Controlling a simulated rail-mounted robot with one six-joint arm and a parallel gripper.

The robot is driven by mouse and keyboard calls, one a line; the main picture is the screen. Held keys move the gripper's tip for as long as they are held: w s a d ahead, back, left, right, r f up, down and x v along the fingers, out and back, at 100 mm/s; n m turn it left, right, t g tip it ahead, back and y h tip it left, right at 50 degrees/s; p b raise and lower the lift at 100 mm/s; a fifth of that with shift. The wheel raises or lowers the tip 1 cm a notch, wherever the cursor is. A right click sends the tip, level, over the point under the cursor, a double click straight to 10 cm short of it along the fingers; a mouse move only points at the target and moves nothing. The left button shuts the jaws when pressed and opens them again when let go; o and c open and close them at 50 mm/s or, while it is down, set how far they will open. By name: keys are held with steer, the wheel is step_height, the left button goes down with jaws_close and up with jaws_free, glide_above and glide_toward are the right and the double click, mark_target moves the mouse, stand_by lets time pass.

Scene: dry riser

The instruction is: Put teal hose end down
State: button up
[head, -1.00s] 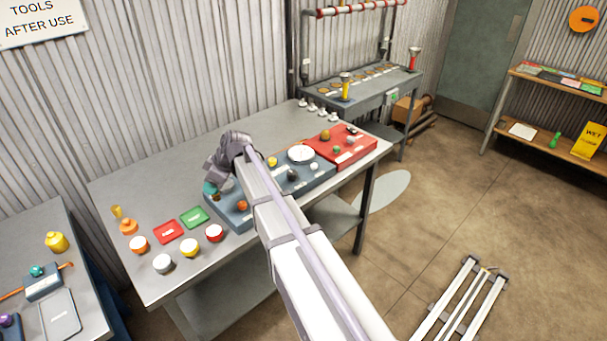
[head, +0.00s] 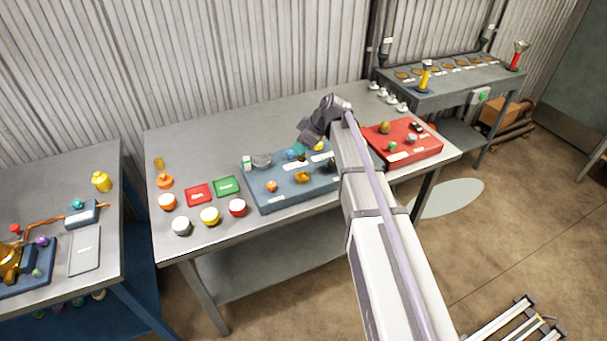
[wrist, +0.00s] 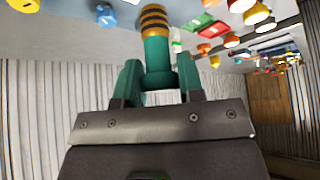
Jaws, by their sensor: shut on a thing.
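The teal hose end (wrist: 157,62), a teal cylinder with gold-ringed ridges at one end, is between the two fingers of my gripper (wrist: 160,82) in the wrist view. My gripper is shut on it. In the head view my gripper (head: 301,143) is above the back middle of the blue-grey tray (head: 262,207), with a bit of teal (head: 299,149) showing under it. The hose end's lower tip and its gap to the tray cannot be judged there. My arm hides part of the tray's right side.
Small parts stand on the tray: an orange one (head: 271,186), a golden one (head: 302,177) and a blue one (head: 290,154). A red tray (head: 425,153) lies to the right. Red (head: 199,195) and green (head: 227,186) cards and several colored caps lie left. The bench's back left is clear.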

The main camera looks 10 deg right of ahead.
step_height(320, 180, down, 8)
steer(key=b, duration=0.6)
steer(key=shift+f, duration=0.15)
steer(key=shift+r, duration=0.3)
steer(key=shift+f, duration=0.25)
steer(key=o, duration=1.1)
steer(key=shift+r, duration=0.1)
